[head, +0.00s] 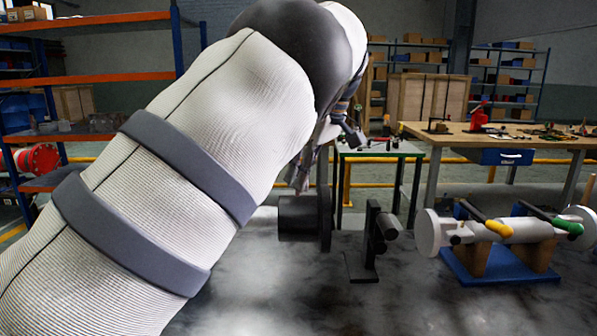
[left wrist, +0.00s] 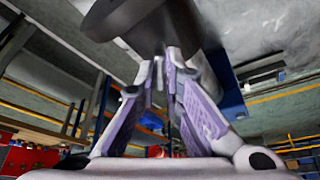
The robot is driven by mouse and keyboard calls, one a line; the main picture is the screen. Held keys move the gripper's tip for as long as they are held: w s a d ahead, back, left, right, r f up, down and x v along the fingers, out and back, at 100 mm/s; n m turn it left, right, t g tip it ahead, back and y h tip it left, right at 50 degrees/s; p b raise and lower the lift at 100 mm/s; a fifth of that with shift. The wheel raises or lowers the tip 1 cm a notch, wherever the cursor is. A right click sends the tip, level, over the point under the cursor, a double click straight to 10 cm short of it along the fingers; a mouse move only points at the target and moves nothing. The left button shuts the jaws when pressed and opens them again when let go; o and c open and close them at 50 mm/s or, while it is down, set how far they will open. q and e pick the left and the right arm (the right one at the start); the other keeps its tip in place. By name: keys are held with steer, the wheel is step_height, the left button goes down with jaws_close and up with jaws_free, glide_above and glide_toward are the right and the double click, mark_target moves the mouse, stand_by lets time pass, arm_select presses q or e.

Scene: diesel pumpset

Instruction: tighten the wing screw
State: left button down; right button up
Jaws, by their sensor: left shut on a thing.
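My left arm fills the left and middle of the head view, and its gripper (head: 300,178) points down just above a dark cylinder with a round flange (head: 303,217). In the left wrist view the two purple-grey fingers of the left gripper (left wrist: 164,56) come together right at the dark round body (left wrist: 125,18). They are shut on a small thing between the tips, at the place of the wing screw. The wing screw itself is hidden by the fingertips, so its shape and seating cannot be told. My right gripper is in neither view.
A dark stand with a short cylinder (head: 372,240) stands right of the flange. Farther right is a grey pipe assembly with yellow and green handles (head: 520,230) on a blue base (head: 490,266). A small table (head: 380,148) and a wooden workbench (head: 520,137) stand behind.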

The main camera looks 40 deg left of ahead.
arm_select(q)
steer(key=m+t, duration=0.1)
steer(key=m, duration=0.1)
steer(key=m+t, duration=0.1)
steer(key=m, duration=0.2)
steer(key=shift+s+p, duration=0.15)
steer(key=shift+p, duration=0.2)
steer(key=m+t, duration=0.1)
steer(key=m, duration=0.2)
steer(key=m+h, duration=0.1)
steer(key=m, duration=0.1)
steer(key=shift+s+a+m+t+h, duration=0.1)
steer(key=shift+a+m+t+h, duration=0.05)
steer(key=shift+m+t+h, duration=0.2)
steer(key=m+t+h, duration=0.1)
steer(key=m, duration=0.3)
steer(key=shift+a+m, duration=0.1)
steer(key=shift+m, duration=0.15)
steer(key=shift+a+m+h, duration=0.1)
steer(key=shift+m+h, duration=0.95)
steer(key=shift+m, duration=1.15)
steer(key=c, duration=1.7)
jaws_free()
steer(key=shift+r, duration=0.1)
steer(key=v, duration=1.2)
steer(key=shift+s, duration=0.15)
